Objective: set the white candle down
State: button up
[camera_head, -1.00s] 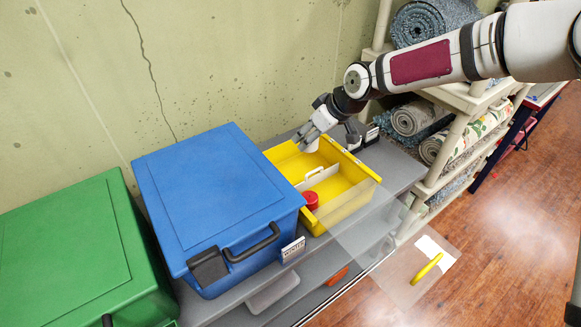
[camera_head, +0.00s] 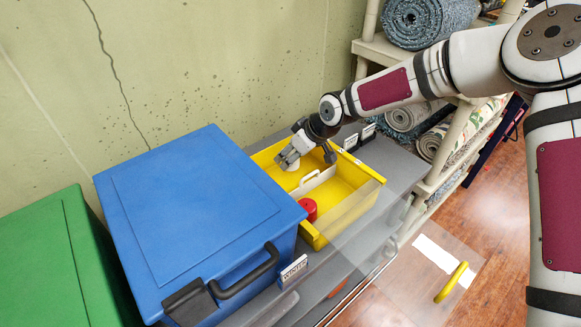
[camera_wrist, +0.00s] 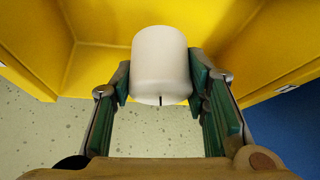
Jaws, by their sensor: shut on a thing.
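The white candle (camera_wrist: 160,62) is a short pale cylinder with a dark wick, held between the two green-padded fingers of my gripper (camera_wrist: 160,84) in the wrist view. In the head view my gripper (camera_head: 290,157) is over the back-left compartment of the yellow bin (camera_head: 345,211), and a little of the candle (camera_head: 293,166) shows below the fingers.
A white handled divider (camera_head: 314,180) crosses the bin. A red round thing (camera_head: 308,209) sits in the front compartment. A blue lidded box (camera_head: 195,215) stands close on the left, with a green box (camera_head: 50,255) beyond. A clear panel with a yellow handle (camera_head: 451,282) hangs in front.

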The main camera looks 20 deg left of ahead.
aim_at(291, 166)
jog(key=shift+f, duration=2.15)
jog(key=shift+f, duration=0.15)
jog(key=o, duration=1.2)
jog(key=shift+d+r, duration=0.15)
jog(key=shift+r, duration=0.25)
jog(key=v, duration=1.1)
jog(key=shift+r+p, duration=0.15)
jog(key=shift+p, duration=0.2)
jog(key=shift+s+d, duration=0.1)
jog(key=shift+d, duration=0.1)
